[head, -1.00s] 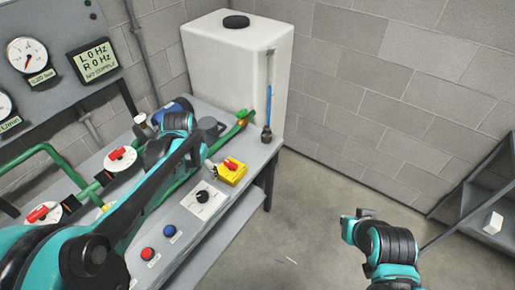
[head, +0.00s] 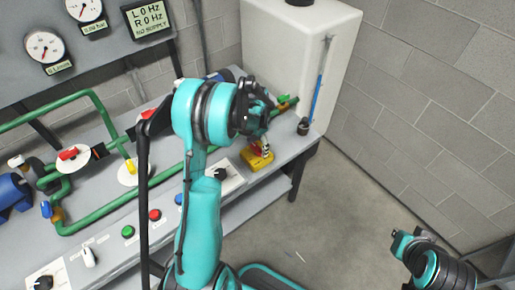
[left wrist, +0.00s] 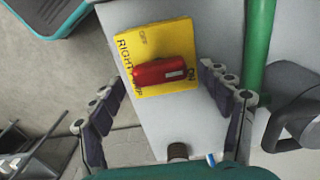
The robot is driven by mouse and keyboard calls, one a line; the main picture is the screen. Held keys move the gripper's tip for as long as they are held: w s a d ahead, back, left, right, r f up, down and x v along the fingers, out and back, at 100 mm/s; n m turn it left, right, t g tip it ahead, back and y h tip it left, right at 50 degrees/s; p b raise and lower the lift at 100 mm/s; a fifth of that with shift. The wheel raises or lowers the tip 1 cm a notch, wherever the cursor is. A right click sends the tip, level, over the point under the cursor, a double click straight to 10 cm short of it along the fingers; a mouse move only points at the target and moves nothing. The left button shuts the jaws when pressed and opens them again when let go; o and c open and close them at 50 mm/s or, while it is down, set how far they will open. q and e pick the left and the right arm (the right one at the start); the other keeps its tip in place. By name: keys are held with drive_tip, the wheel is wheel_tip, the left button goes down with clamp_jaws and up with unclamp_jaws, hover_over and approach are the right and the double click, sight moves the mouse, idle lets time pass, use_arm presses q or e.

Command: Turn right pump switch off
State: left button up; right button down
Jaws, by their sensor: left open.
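The right pump switch is a yellow plate with a red handle on the bench. In the left wrist view, the plate (left wrist: 170,38) is labelled RIGHT PUMP, with OFF at the top and ON at the right. The red handle (left wrist: 155,72) lies across the plate, its pale-marked end towards ON. In the head view, the switch (head: 257,159) is partly hidden by my left gripper (head: 262,108), which is above it. In the left wrist view, my left gripper (left wrist: 165,95) is open, its fingers spread on either side of the handle, holding nothing.
A green pipe (left wrist: 259,50) runs close to the right finger in the left wrist view. A white tank (head: 295,55) stands behind the bench. Red (head: 154,215) and green (head: 127,232) buttons are at the bench front.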

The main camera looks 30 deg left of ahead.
use_arm(q)
drive_tip(key=shift+f, duration=0.6)
drive_tip(key=shift+c, duration=0.3)
drive_tip(key=c, duration=1.1)
